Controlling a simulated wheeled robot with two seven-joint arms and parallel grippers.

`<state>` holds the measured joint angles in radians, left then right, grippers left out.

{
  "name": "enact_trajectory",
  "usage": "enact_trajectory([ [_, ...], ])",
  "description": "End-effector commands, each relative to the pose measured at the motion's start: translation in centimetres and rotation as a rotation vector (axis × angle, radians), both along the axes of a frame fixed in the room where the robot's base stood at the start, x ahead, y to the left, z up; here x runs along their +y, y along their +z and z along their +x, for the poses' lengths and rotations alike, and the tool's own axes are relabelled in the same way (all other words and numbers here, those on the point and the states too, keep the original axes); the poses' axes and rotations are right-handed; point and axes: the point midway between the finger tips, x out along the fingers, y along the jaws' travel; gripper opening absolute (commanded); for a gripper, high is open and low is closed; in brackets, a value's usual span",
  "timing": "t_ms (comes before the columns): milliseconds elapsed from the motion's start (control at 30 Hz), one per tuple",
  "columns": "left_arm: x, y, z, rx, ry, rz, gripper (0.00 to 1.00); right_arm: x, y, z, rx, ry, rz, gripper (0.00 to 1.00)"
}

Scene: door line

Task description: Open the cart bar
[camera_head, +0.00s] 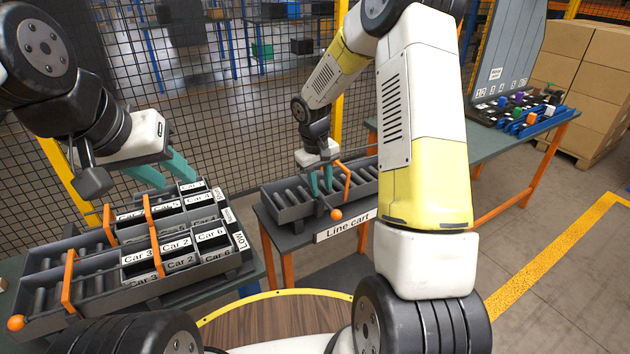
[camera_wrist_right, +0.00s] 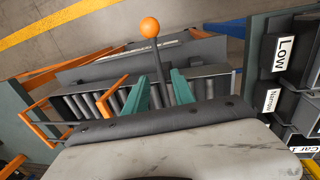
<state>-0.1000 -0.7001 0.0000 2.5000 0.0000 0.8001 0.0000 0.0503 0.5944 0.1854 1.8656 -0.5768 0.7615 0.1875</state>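The line cart (camera_head: 345,226) stands in the middle of the head view, with a grey roller tray on top. Its orange bar (camera_head: 347,182) crosses the tray, and an orange ball knob (camera_head: 336,214) sits at the near side. In the right wrist view the knob (camera_wrist_right: 150,27) tops a dark rod. My right gripper (camera_head: 321,183) points down over the tray beside the bar. Its teal fingers (camera_wrist_right: 160,82) are apart, with the rod seen between them; contact is not clear. My left gripper (camera_head: 163,173) is open and empty above the left rack.
The left rack (camera_head: 185,284) holds dark bins labelled Car 2, Car 3 and Car 6, and has orange bars (camera_head: 68,280). A bench (camera_head: 500,150) with coloured parts stands at the right. A mesh fence (camera_head: 240,100) runs behind. Cardboard boxes (camera_head: 595,85) are at the far right.

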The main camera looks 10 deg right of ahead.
Motion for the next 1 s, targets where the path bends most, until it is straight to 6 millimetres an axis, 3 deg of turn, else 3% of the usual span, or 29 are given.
enact_trajectory([
  [233, 0.0, 0.0, 0.0, 0.000, 0.000, 0.000, 0.36, -0.4, -3.1, 0.1, 0.002, -0.001, 0.000, 0.31],
  [567, 0.0, 0.0, 0.0, 0.000, 0.000, 0.000, 0.36, -0.5, -3.6, 0.1, 0.000, -0.001, 0.000, 0.31],
  [733, 0.0, 0.0, 0.0, 0.000, 0.000, 0.000, 0.36, -0.5, -3.6, 0.1, 0.000, -0.001, 0.000, 0.01],
  [1000, 0.0, 0.0, 0.0, 0.000, 0.000, 0.000, 0.36, -0.5, -3.6, 0.1, 0.000, -0.001, 0.000, 0.00],
])
